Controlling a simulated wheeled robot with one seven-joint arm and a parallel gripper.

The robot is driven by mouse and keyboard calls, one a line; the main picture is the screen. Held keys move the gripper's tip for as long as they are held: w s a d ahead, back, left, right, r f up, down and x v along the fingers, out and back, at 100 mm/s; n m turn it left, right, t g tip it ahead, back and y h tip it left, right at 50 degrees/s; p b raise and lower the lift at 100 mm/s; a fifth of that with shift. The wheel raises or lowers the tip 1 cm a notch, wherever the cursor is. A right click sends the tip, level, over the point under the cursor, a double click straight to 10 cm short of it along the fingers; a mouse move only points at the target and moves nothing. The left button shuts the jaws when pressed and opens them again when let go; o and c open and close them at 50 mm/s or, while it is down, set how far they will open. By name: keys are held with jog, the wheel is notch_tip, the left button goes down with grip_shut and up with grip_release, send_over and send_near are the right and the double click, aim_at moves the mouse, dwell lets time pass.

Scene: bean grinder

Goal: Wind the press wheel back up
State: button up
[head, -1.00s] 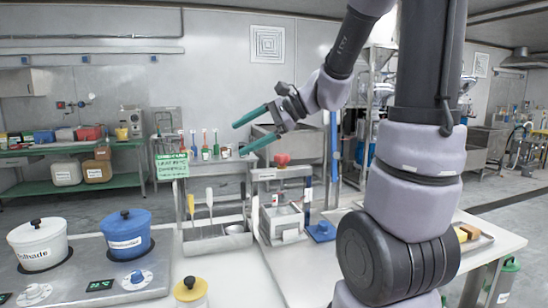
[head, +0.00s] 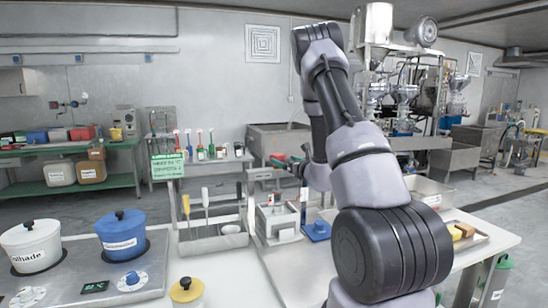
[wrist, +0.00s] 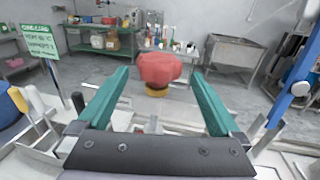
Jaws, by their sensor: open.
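The press wheel is a red lobed knob (wrist: 158,67) on a short brass-coloured collar, standing upright. In the head view the red wheel (head: 277,161) sits on top of the press frame (head: 262,174), partly hidden by my gripper. My gripper (wrist: 160,75) is open, with one teal finger on each side of the wheel in the wrist view. A gap shows between the wheel and each finger. I cannot tell how far the wheel lies beyond the fingertips. Below the crossbar is a light box-like press body (head: 278,220).
A blue stand (head: 317,230) with an upright post is right of the press. A utensil tray (head: 214,240) is left of it. A green sign (head: 168,166) stands farther left. White (head: 31,245) and blue (head: 122,232) pots sit on the hob.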

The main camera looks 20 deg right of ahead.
aim_at(274, 156)
jog(key=w, duration=0.3)
jog(key=w+a, duration=0.1)
jog(key=w, duration=0.5)
jog(key=shift+a, duration=0.35)
jog(key=c, duration=1.2)
